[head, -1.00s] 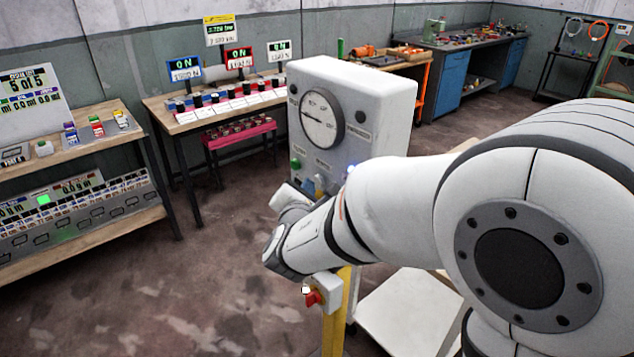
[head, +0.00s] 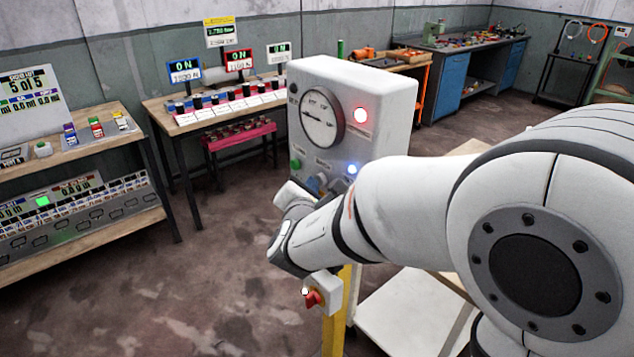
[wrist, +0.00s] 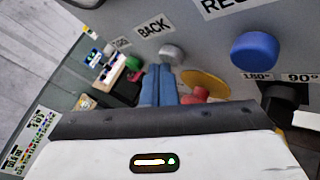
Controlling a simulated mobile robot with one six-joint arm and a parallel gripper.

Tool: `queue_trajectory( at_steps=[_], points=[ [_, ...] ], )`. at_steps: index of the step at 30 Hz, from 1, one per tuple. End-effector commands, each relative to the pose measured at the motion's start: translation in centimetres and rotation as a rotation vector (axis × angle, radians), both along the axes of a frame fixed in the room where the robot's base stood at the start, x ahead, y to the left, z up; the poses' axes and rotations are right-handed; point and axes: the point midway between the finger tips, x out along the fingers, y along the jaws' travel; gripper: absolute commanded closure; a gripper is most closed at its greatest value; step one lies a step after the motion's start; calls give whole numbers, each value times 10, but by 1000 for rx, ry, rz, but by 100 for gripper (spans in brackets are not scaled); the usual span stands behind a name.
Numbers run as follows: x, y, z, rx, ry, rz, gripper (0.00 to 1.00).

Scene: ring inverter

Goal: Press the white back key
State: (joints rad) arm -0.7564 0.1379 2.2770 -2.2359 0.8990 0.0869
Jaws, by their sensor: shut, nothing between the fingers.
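The white back key (wrist: 172,53) is a small pale round button on the grey panel, next to the "BACK" label (wrist: 154,29) in the wrist view. My gripper (wrist: 159,68) is shut, its two blue fingers side by side with nothing between them. The fingertips overlap the lower left edge of the key in the picture; I cannot tell whether they touch it. In the head view the grey cabinet (head: 345,85) with the dial gauge stands in front of my arm, and the arm hides the key.
A blue button (wrist: 255,50) sits right of the key. A red knob on a yellow disc (wrist: 205,83) is close to my fingers. A red lamp (head: 361,115) and a blue lamp (head: 352,169) glow on the cabinet. A red switch (head: 313,299) is below my wrist.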

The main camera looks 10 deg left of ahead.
Motion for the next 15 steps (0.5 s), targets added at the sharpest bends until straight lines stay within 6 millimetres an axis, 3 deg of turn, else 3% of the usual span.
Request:
queue_trajectory(
  at_steps=[15],
  points=[
    [-11, 10, 0, 1, -1, 1, 100]
  ],
)
